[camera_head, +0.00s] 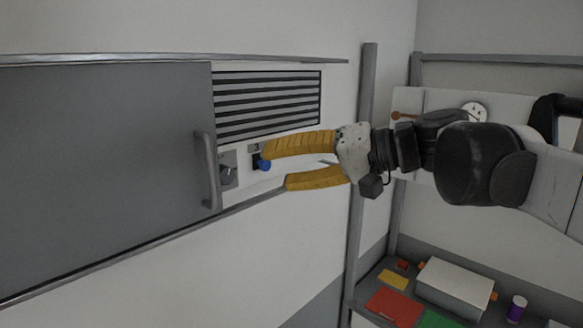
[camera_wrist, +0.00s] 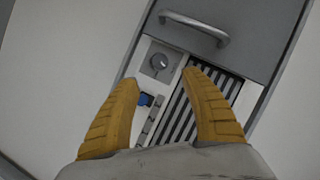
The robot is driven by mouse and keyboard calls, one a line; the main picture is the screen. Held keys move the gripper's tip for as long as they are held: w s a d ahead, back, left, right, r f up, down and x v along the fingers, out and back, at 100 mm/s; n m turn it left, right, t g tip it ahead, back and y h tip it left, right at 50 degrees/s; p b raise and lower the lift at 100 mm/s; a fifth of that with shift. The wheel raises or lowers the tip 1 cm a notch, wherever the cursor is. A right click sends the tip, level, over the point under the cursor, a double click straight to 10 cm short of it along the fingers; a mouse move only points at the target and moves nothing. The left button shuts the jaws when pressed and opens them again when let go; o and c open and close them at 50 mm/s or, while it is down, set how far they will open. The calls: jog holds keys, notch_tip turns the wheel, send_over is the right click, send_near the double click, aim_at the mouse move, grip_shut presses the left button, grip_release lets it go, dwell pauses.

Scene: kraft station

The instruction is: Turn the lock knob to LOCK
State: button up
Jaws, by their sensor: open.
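A round dark knob (camera_head: 228,171) sits on a grey square plate beside the cabinet door's handle. The wrist view shows this knob (camera_wrist: 159,62) with a pale pointer mark; any lettering is too small to read. A small blue knob or button (camera_head: 264,164) is on the same white panel, and it also shows in the wrist view (camera_wrist: 145,99). I cannot tell from labels which is the lock knob. My gripper (camera_head: 278,167) has yellow fingers spread apart with nothing between them. In the wrist view the gripper (camera_wrist: 160,80) points toward the panel, with the round knob beyond the fingertips.
A grey cabinet door (camera_head: 100,160) with a bar handle (camera_head: 208,170) stands left of the panel. A slatted vent (camera_head: 267,103) is above the knobs. A low table at bottom right holds a white box (camera_head: 455,284), coloured sheets and a purple can (camera_head: 517,308).

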jog(key=shift+f, duration=0.1)
jog(key=m+t+y+b, duration=0.2)
jog(key=m+t+y, duration=0.2)
jog(key=m, duration=1)
send_near(228, 177)
jog(key=p+x, duration=0.2)
jog(key=x, duration=0.8)
jog(key=shift+a, duration=0.1)
grip_shut()
